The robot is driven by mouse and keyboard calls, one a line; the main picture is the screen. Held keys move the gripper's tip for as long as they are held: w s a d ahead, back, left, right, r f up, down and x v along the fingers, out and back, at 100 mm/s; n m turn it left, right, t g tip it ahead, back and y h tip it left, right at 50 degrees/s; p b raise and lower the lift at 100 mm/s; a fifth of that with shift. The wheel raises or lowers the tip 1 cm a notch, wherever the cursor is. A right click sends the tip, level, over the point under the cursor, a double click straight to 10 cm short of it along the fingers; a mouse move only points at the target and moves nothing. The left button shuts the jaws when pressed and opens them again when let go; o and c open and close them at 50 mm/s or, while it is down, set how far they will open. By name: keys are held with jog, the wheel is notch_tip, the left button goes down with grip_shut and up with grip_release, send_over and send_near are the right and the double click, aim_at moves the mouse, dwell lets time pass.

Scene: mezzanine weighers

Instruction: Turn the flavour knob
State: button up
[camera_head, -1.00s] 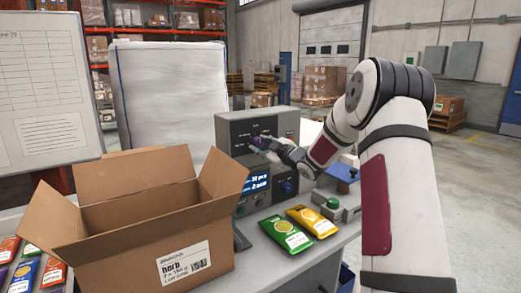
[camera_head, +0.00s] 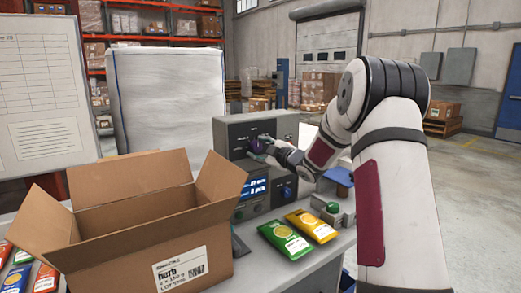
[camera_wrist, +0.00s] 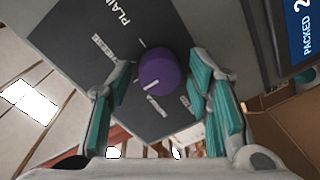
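The flavour knob is a round purple knob (camera_wrist: 160,70) on a dark grey panel, with a white pointer line towards the lower left in the wrist view. White lettering reading "PLAIN" and smaller, partly unreadable labels surround it. In the head view the knob (camera_head: 257,146) shows small on the upper front of a grey control box (camera_head: 228,135). My gripper (camera_wrist: 162,65) is open, its teal-padded fingers on either side of the knob with gaps visible. In the head view my gripper (camera_head: 268,154) is at the panel front, partly merging with the knob.
Below the panel are a blue display (camera_head: 253,188) and a blue knob (camera_head: 287,191). Green (camera_head: 284,238) and yellow (camera_head: 311,226) packets lie on the table beside a green button (camera_head: 333,207). An open cardboard box (camera_head: 150,235) stands at the left front.

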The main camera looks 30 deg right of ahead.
jog(key=shift+s, duration=0.15)
jog(key=s, duration=1.1)
jog(key=shift+s+d+r, duration=0.2)
jog(key=shift+s+d, duration=0.2)
jog(key=shift+d, duration=0.05)
